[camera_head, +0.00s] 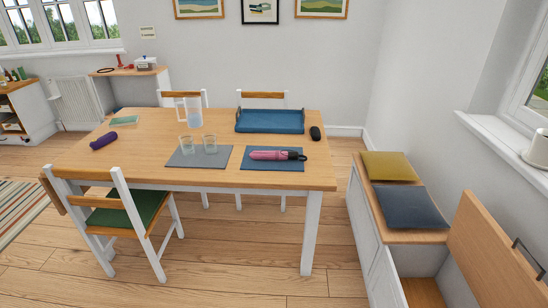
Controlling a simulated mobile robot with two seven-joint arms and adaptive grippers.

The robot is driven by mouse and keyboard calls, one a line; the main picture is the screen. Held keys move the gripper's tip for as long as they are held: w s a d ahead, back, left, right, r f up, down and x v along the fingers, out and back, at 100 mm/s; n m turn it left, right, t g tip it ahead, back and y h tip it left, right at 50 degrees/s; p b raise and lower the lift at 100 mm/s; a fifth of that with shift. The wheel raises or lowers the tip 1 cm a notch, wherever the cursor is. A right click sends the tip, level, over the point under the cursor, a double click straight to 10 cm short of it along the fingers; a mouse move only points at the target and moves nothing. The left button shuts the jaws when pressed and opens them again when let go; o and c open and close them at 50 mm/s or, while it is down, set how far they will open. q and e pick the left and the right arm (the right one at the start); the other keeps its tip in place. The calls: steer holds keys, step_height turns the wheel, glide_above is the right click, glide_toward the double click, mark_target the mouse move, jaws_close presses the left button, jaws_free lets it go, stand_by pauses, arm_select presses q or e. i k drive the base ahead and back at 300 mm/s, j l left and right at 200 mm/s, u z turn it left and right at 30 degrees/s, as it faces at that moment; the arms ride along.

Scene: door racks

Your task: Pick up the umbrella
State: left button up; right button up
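A folded pink umbrella (272,155) with a black handle at its right end lies on a blue-grey placemat (270,166) near the front right of the wooden table (135,165). It lies roughly left to right. A smaller purple rounded object (104,140) lies at the table's left side; I cannot tell what it is. Neither of my grippers shows in the head view.
A grey placemat (177,161) with two glasses (210,144), a clear pitcher (193,112), a blue tray (270,121) and a small black object (315,133) share the table. A chair (130,215) stands at its front left. A cushioned bench (375,225) stands right, with floor between.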

mark_target(276, 155)
steer(key=i+l, duration=0.15)
steer(key=i, duration=0.4)
steer(key=i+l, duration=0.15)
steer(key=i, duration=0.4)
steer(key=i+l, duration=0.1)
steer(key=i, duration=0.45)
